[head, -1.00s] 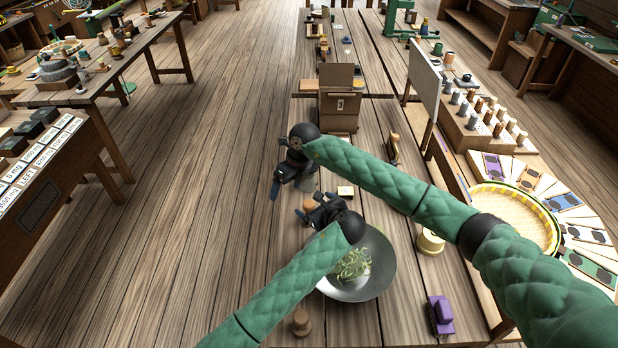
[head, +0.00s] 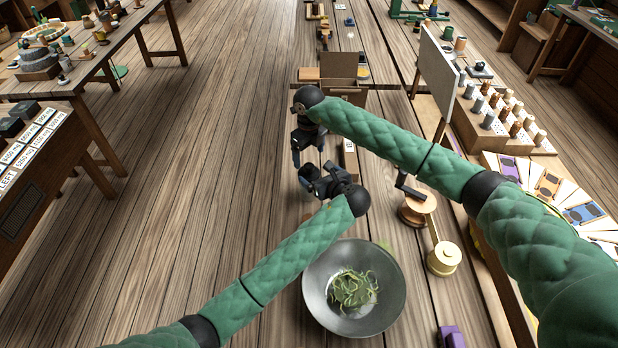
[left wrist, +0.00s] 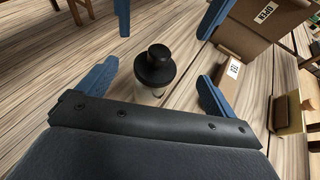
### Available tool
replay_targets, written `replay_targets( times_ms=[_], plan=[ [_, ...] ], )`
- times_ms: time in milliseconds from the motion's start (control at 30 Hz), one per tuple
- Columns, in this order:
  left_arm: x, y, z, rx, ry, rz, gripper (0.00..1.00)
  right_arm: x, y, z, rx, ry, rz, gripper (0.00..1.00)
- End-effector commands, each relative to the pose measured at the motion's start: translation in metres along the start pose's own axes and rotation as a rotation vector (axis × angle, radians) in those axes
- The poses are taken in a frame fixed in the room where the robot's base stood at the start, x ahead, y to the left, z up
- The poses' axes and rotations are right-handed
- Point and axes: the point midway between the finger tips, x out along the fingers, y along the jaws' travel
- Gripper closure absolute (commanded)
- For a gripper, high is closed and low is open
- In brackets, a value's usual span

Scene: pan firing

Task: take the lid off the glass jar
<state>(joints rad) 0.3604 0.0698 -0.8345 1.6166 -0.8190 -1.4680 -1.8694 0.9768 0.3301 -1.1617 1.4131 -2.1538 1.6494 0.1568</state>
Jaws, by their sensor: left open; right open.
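The glass jar (left wrist: 148,95) stands upright on the wooden bench in the left wrist view. Its black lid with a round knob (left wrist: 155,68) sits on top. In the head view the jar is hidden behind my grippers. My left gripper (left wrist: 158,72) is open, with one blue finger on each side of the jar and a gap to both. In the head view my left gripper (head: 307,175) is low over the bench. My right gripper (head: 309,160) is open and points down just beyond it. Its two fingers (left wrist: 163,35) show past the lid, on either side, and hold nothing.
A metal bowl (head: 315,315) with green strips stands nearer on the bench. A brown box (head: 337,99) stands behind the grippers; a small labelled block (left wrist: 237,65) lies right of the jar. A wooden crank device (head: 418,209) is to the right. Open floor lies left.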

Motion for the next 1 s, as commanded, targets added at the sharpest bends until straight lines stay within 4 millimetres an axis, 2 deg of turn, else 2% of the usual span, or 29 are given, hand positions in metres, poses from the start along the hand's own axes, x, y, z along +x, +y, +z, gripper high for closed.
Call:
replay_targets(
  times_ms=[167,567,800,1000],
  plan=[
    [0.007,0.0,-0.017,0.002,0.002,0.001,0.08,0.0,0.0,0.0,0.0,0.0,0.0,0.15],
    [0.032,0.001,-0.075,0.002,0.001,0.002,0.08,0.0,0.0,0.0,0.0,0.0,0.001,0.15],
    [0.071,0.0,-0.072,0.001,0.0,0.001,0.08,0.0,0.0,0.0,0.0,0.0,0.001,0.15],
    [0.094,0.0,-0.072,0.001,0.0,0.0,0.08,0.0,0.0,0.0,0.0,0.0,0.001,0.15]
  ],
)
